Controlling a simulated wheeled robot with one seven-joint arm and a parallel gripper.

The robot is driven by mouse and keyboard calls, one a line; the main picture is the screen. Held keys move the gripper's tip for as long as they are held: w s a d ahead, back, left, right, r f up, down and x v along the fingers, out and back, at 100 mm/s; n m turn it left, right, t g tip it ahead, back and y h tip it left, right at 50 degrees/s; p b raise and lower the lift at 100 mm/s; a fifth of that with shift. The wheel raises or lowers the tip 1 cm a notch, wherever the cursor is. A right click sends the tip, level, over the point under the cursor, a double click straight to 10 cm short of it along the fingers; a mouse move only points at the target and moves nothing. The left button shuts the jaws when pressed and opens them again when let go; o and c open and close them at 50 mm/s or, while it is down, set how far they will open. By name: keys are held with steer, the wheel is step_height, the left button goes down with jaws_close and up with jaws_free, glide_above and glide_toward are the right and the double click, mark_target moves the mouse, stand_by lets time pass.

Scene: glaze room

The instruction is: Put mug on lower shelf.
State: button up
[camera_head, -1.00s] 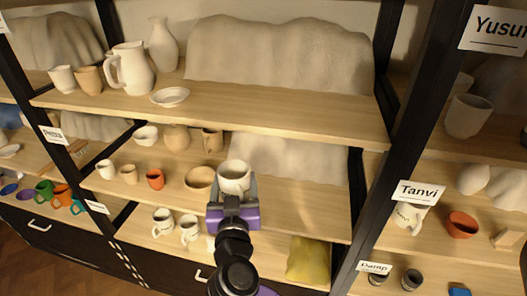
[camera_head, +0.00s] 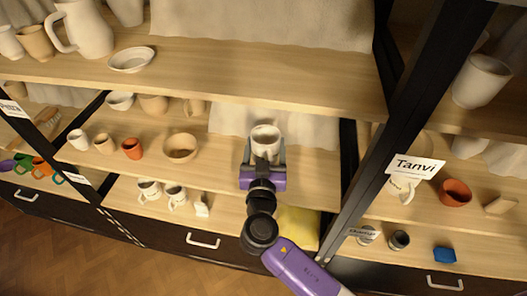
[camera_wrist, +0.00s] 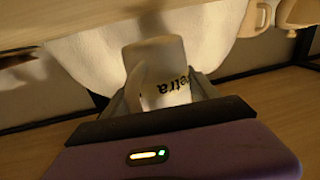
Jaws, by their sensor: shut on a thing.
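My gripper (camera_head: 264,160) is shut on a white mug (camera_head: 265,139) at the middle shelf (camera_head: 222,180). In the wrist view the mug (camera_wrist: 158,65) stands between the fingers with dark lettering that ends in "etra". I cannot tell whether its base touches the shelf. The lower shelf (camera_head: 225,222) is below. It holds two white lettered mugs (camera_head: 150,190) (camera_head: 175,196) and a small white piece (camera_head: 201,205) on the left, and a yellow cloth-like thing (camera_head: 298,228) on the right.
A tan bowl (camera_head: 181,147) and several small cups, one terracotta (camera_head: 132,148), stand left of my gripper. A grey-white draped shape (camera_head: 310,127) is behind it. A black post (camera_head: 385,150) with a "Tanvi" label (camera_head: 416,166) is to the right. The upper shelf (camera_head: 250,75) overhangs.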

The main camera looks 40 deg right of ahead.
mark_target(265, 155)
steer(key=shift+f, duration=1.65)
steer(key=shift+f, duration=0.2)
steer(key=o, duration=1.7)
steer(key=shift+r, duration=0.25)
steer(key=b+v, duration=0.4)
steer(key=v, duration=0.8)
steer(key=shift+f, duration=0.1)
